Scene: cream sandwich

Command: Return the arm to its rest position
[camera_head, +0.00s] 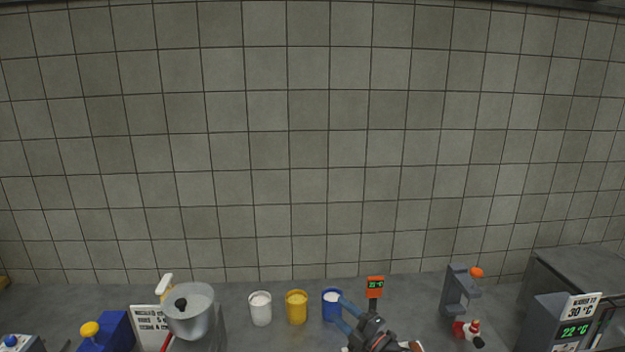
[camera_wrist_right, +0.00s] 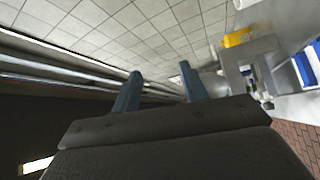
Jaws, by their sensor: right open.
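My right gripper (camera_head: 347,315) shows at the bottom centre of the head view, with its two blue fingers spread apart and nothing between them. Its fingertips are in front of or beside the blue cup (camera_head: 331,305); I cannot tell whether they touch it. In the right wrist view the two blue fingers (camera_wrist_right: 160,92) also stand apart and empty, pointing toward the tiled wall. My left gripper is not in view.
A white cup (camera_head: 260,309) and a yellow cup (camera_head: 297,307) stand left of the blue cup. A metal pot (camera_head: 190,318), an orange display (camera_head: 375,284), a grey stand (camera_head: 454,292) and a box reading 22 °C (camera_head: 552,325) line the counter.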

